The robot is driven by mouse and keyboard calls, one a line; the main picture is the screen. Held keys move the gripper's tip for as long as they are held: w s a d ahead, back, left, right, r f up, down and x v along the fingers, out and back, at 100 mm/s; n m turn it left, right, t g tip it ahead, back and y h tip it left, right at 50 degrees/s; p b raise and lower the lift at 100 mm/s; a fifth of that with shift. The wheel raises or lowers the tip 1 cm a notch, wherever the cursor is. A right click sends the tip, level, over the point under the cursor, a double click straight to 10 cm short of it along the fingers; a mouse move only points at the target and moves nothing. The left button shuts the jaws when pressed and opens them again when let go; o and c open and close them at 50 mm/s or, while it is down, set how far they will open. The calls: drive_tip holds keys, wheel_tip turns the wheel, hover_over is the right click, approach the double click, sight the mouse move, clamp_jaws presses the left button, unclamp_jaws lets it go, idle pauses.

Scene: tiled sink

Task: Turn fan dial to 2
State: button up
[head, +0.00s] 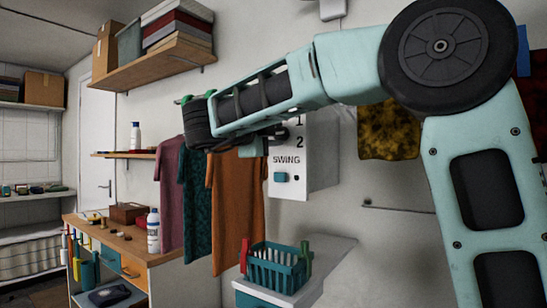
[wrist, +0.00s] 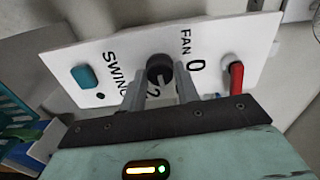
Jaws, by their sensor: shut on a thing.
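The fan control panel (wrist: 110,68) is a white plate that looks turned on its side in the wrist view, with the words FAN and SWING and the numbers 0 and 2. A round black fan dial (wrist: 160,66) sits in its middle. My gripper (wrist: 160,74) has one finger on each side of the dial and is shut on it. Which number the dial points to is not clear. In the head view the panel (head: 286,187) shows 1, 2 and SWING, while my gripper (head: 266,140) and wrist hide the dial.
A teal swing button (wrist: 86,76) and a red switch (wrist: 235,78) lie on either side of the dial. Hanging clothes (head: 236,205) are just left of the panel. A teal basket (head: 275,268) with clothes pegs stands on a ledge below it.

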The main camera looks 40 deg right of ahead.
drive_tip(key=m+b, duration=0.2)
drive_tip(key=b, duration=0.1)
drive_tip(key=m+b, duration=0.2)
drive_tip(key=b, duration=0.1)
drive_tip(key=shift+f, duration=0.4)
drive_tip(key=m+b, duration=0.2)
drive_tip(key=b, duration=0.1)
drive_tip(key=shift+r+m, duration=0.25)
drive_tip(key=shift+m, duration=0.15)
drive_tip(key=o, duration=1)
drive_tip(key=shift+r, duration=0.1)
drive_tip(key=shift+a, duration=0.1)
drive_tip(key=v, duration=1.7)
drive_tip(key=shift+s+a, duration=0.1)
